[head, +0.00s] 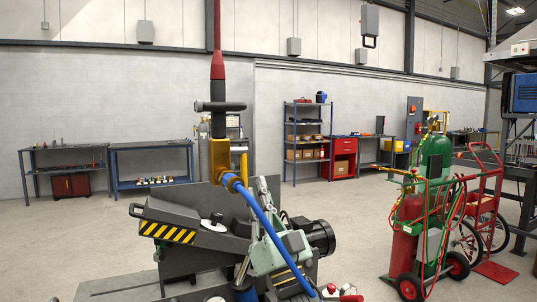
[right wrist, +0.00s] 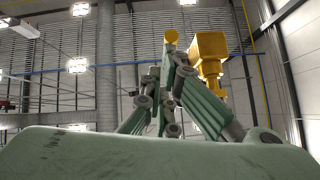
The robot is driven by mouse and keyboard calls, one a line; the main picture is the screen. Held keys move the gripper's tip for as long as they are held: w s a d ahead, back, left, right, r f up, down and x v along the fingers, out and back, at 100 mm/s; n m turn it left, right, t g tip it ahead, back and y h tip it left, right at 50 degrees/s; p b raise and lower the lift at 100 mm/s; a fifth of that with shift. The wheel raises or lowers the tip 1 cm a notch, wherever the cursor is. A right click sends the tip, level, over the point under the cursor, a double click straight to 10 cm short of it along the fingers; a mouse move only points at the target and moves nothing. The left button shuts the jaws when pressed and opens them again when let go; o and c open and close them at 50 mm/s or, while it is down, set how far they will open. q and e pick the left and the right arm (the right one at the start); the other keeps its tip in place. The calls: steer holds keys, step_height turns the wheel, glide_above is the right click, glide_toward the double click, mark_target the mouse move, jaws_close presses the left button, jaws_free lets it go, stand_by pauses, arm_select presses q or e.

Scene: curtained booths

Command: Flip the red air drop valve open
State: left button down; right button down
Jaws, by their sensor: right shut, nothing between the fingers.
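A red vertical air pipe (head: 217,62) comes down from above in the head view. Below it is a dark fitting with a crossbar (head: 219,106), then a yellow valve body (head: 219,158) with a yellow upright part at its right side. A blue hose (head: 262,222) runs from it down to the right. In the right wrist view a yellow block (right wrist: 208,62) and a yellow round end (right wrist: 171,36) show just beyond the fingertips. My right gripper (head: 262,184) is shut and empty, just below and right of the valve; its fingers (right wrist: 172,75) point up. Contact cannot be told. My left gripper is not in view.
A dark machine with a striped guard (head: 168,232) and motor (head: 313,237) stands beneath the valve. A cart with green and red gas cylinders (head: 435,160) stands to the right. Workbenches (head: 150,150) and blue shelves (head: 305,140) line the back wall. Open floor lies between.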

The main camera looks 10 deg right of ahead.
steer(key=shift+w+f, duration=0.1)
stand_by(0.4)
steer(key=v, duration=1.2)
